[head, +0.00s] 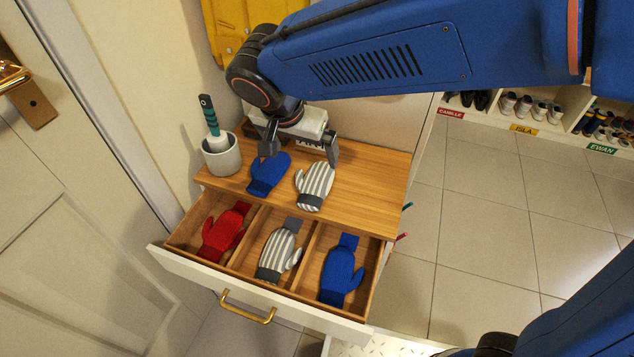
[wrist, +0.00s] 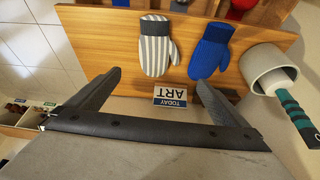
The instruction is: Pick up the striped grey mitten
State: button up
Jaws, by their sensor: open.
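A grey-and-white striped mitten (head: 315,187) lies flat on the wooden cabinet top; it also shows in the wrist view (wrist: 155,50). A blue mitten (head: 268,175) lies beside it, to its left in the head view and to its right in the wrist view (wrist: 210,52). A second striped grey mitten (head: 279,252) lies in the middle compartment of the open drawer. My gripper (head: 302,153) is open and empty over the back of the cabinet top, at the wall side of the two upper mittens. In the wrist view its fingers (wrist: 160,80) point toward them.
The drawer (head: 207,274) also holds a red mitten (head: 223,232) on the left and a blue mitten (head: 341,276) on the right. A grey pot (head: 222,157) with a teal-handled brush (head: 210,115) stands at left. A small sign (wrist: 170,96) stands near my fingers. The right of the top is clear.

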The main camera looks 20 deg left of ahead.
aim_at(313, 175)
jog(key=x, duration=1.2)
jog(key=shift+s+f, duration=0.15)
jog(key=shift+f, duration=0.15)
jog(key=c, duration=1.1)
